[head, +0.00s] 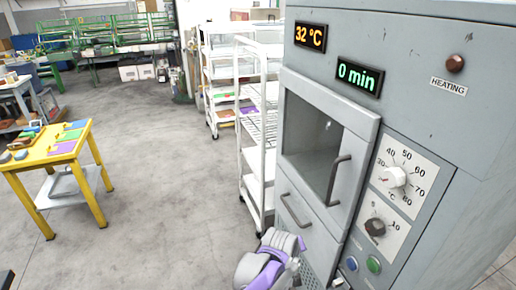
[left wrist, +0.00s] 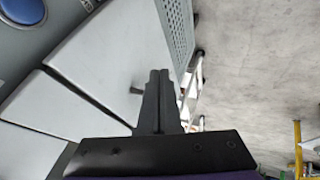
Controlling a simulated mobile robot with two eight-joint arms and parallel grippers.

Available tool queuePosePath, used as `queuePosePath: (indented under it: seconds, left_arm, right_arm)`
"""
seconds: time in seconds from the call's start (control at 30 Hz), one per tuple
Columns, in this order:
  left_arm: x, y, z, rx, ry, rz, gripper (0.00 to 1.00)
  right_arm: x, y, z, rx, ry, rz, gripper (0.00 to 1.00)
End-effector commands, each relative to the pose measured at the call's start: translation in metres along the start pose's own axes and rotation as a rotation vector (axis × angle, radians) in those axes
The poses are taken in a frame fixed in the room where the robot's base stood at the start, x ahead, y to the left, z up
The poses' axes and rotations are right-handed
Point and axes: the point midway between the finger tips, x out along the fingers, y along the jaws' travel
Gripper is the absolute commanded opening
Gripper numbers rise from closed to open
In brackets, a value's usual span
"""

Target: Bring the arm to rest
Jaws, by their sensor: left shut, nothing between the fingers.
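My left gripper (left wrist: 160,78) shows in the left wrist view with its two dark fingers together and nothing between them. It is in front of the grey panels of the heating cabinet (left wrist: 105,50); I cannot tell whether it touches them. In the head view a grey and purple arm of mine is at the bottom centre, by the lower front of the cabinet (head: 440,120), and its fingers cannot be made out. My right gripper is in neither view.
The cabinet's window door (head: 312,150) appears shut; its displays read 32 °C and 0 min. A blue button (head: 352,263) and a green button (head: 374,264) are low on its front. A white rack (head: 258,150) stands beside it. A yellow table (head: 75,150) is left, with open floor between.

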Motion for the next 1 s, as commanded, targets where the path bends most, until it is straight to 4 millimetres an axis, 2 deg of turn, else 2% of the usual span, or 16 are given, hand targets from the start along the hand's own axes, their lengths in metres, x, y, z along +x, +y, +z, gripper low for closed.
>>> queuePosePath:
  seconds: [0.07,0.17,0.27,0.3,0.37,0.5,0.7,0.83,1.0]
  left_arm:
    - [-0.012,-0.009,-0.005,0.004,0.004,-0.011,0.0]
    - [-0.045,-0.034,-0.014,0.021,0.012,-0.04,0.0]
    - [-0.093,-0.071,-0.021,0.051,0.018,-0.085,0.0]
    - [-0.114,-0.088,-0.021,0.065,0.02,-0.105,0.0]
    - [-0.144,-0.112,-0.019,0.085,0.02,-0.135,0.0]
    - [-0.208,-0.165,-0.003,0.131,0.016,-0.201,0.0]
    - [-0.28,-0.227,0.041,0.192,0.0,-0.286,0.0]
    - [-0.307,-0.255,0.07,0.223,-0.014,-0.327,0.0]
    - [-0.322,-0.274,0.094,0.246,-0.026,-0.354,0.0]
  right_arm:
    - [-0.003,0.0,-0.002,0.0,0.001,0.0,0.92]
    - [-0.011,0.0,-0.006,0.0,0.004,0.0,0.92]
    - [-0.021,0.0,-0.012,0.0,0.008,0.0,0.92]
    - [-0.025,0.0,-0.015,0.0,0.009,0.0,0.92]
    - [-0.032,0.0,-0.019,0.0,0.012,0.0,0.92]
    - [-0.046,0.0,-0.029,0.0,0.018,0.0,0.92]
    - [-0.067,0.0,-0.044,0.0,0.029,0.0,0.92]
    - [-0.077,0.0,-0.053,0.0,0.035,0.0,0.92]
    - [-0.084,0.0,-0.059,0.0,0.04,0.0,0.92]
